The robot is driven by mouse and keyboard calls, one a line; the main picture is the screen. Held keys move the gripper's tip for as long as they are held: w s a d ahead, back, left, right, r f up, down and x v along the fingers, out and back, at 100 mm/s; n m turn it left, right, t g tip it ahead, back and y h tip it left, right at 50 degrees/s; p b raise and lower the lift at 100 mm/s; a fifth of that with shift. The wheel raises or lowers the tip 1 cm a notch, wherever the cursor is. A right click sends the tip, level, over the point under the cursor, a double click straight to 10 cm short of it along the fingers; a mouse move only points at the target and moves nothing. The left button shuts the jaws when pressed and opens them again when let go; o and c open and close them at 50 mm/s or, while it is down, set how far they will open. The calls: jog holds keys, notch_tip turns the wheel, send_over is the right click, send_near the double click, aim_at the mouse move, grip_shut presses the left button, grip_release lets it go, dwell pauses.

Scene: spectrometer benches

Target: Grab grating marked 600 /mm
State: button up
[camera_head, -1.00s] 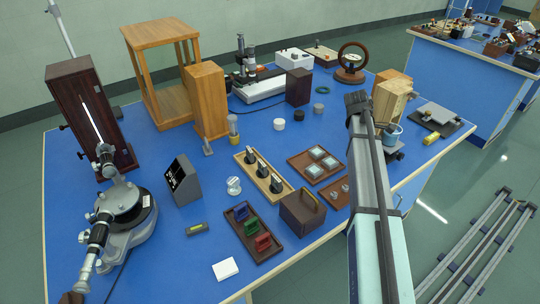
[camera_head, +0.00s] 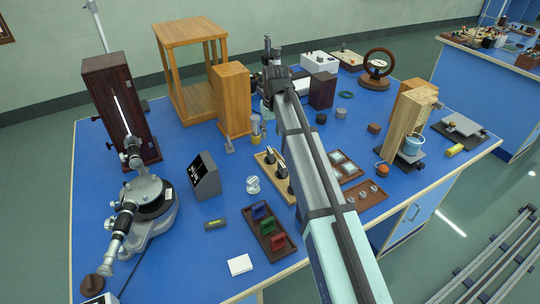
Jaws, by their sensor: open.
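In the head view, a dark tray (camera_head: 282,252) near the front edge holds upright small pieces: a blue one (camera_head: 260,211), a green one (camera_head: 267,225) and a red one (camera_head: 278,242). Behind it, a light wooden rack (camera_head: 262,160) holds dark upright pieces (camera_head: 281,168), partly covered by my arm. Another brown tray (camera_head: 366,203) right of my arm holds small clear round pieces. No marking is legible at this size, so I cannot tell which piece is the 600 /mm grating. My arm reaches up across the bench; its gripper does not show.
A spectrometer (camera_head: 150,205) stands at left beside a tall dark lamp housing (camera_head: 125,110). A slanted grey display box (camera_head: 205,178) and a white card (camera_head: 240,264) are near the tray. A wooden frame (camera_head: 165,75) stands behind.

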aim_at(270, 150)
jog(key=f, duration=0.2)
jog(key=f+p, duration=0.1)
jog(key=f, duration=0.1)
jog(key=w+f, duration=0.1)
jog(key=f, duration=0.2)
jog(key=shift+a, duration=0.2)
jog(key=shift+w+f+p, duration=0.25)
jog(key=shift+f+p, duration=0.1)
jog(key=shift+f, duration=0.35)
jog(key=shift+w+f+p, duration=0.25)
jog(key=shift+f+p, duration=0.1)
jog(key=shift+f, duration=0.3)
jog(key=shift+w+f+p, duration=0.25)
jog(key=shift+f+p, duration=0.1)
jog(key=shift+f, duration=0.35)
jog(key=shift+w+a+f, duration=0.1)
jog(key=shift+f, duration=0.45)
grip_shut()
